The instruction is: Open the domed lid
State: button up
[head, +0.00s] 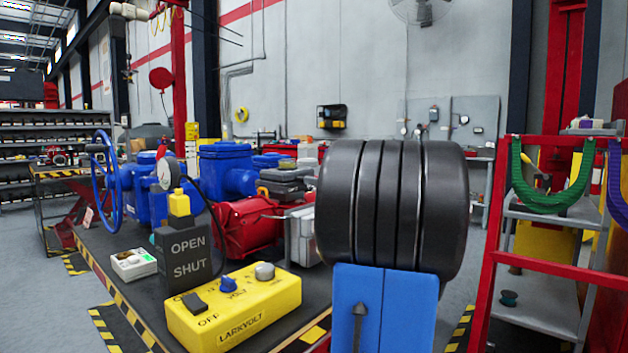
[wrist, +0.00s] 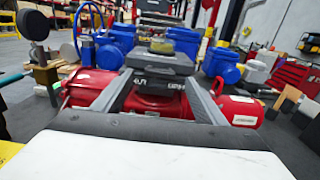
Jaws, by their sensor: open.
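A red actuator (head: 244,228) lies on the dark bench, with a stacked grey housing (head: 284,188) on top. The same housing shows in the wrist view (wrist: 160,64), topped by a small olive-yellow piece (wrist: 162,47). I cannot tell for sure which part is the domed lid; no clearly open lid shows. My gripper (wrist: 160,78) is open in the wrist view, its two grey fingers spread left and right in front of the housing. A black labelled strip shows between them. I cannot tell whether the fingers touch anything. In the head view the gripper is not clearly visible.
A yellow control box (head: 235,308) and a dark OPEN/SHUT block (head: 184,253) stand at the bench's near side. Blue valve bodies (head: 226,168) and a blue handwheel (head: 106,182) are behind. A large black ribbed cylinder blocks part of the view.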

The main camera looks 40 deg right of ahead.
jog(key=shift+w+a, duration=0.15)
jog(key=shift+w, duration=1.8)
